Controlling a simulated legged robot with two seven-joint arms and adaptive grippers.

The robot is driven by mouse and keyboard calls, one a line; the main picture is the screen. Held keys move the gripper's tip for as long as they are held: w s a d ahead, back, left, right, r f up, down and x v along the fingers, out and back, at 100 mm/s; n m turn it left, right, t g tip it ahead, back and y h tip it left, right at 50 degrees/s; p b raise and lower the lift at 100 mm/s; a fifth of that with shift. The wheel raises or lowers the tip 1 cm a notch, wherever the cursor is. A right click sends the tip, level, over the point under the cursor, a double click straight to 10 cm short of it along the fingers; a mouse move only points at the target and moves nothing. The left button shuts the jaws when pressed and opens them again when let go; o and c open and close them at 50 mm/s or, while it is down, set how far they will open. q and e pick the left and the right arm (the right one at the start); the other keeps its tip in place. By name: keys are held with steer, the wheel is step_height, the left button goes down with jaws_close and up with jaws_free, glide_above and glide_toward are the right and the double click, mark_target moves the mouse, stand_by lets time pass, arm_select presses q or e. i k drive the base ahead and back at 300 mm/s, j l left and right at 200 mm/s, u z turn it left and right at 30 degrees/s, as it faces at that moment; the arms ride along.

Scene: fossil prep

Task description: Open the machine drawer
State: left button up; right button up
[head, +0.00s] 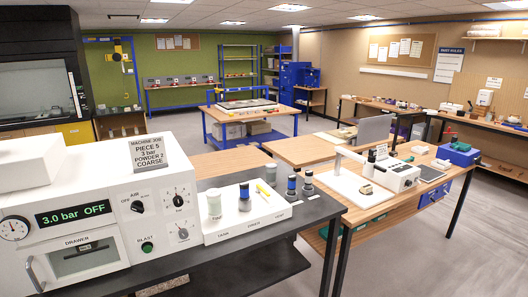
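The white machine (105,215) stands on a dark bench at the lower left. Its drawer (88,258), under a "DRAWER" label, is at the bottom left of the machine front and looks shut. The drawer front has a window with something dark behind it. The display (73,214) reads "3.0 bar OFF". Neither of my grippers shows in the head view.
A white tray (245,222) with several small bottles stands right of the machine on the dark bench (200,257). A sign (147,152) stands on the machine top. A wooden table (390,185) with equipment is further right. Grey floor is clear at the right.

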mark_target(64, 266)
steer(key=u, duration=1.55)
